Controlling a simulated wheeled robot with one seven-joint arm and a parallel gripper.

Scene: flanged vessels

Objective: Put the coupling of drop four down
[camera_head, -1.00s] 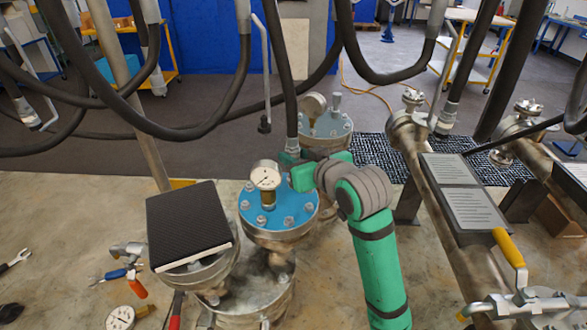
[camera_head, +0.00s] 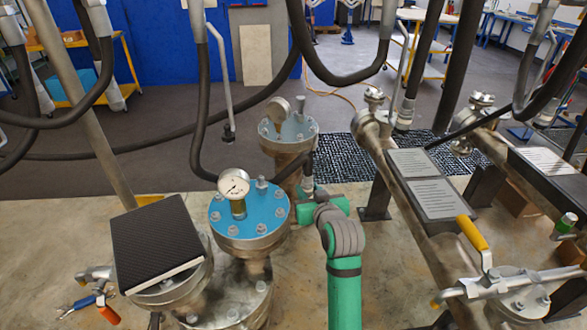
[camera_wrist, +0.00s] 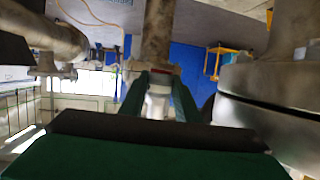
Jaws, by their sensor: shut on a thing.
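My gripper (camera_head: 310,208) is in the head view, just right of the blue-topped flanged vessel (camera_head: 249,208). It is shut on a metal coupling (camera_head: 307,182) at the end of a black hose (camera_head: 200,110). The hose hangs in a low loop that passes partly behind the vessel's gauge. In the wrist view, the pale coupling (camera_wrist: 158,100) sits upright between my green fingers, with the hose rising above it. The coupling is seen against the background, and its lower end is hidden by my gripper. No number for the drop is legible.
A second vessel (camera_head: 290,140) with a gauge stands just behind my gripper. A black ribbed pad (camera_head: 157,240) lies on a flange at left. Pipework with label plates (camera_head: 435,198) and a yellow-handled valve (camera_head: 472,233) is at right. Other hoses hang overhead.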

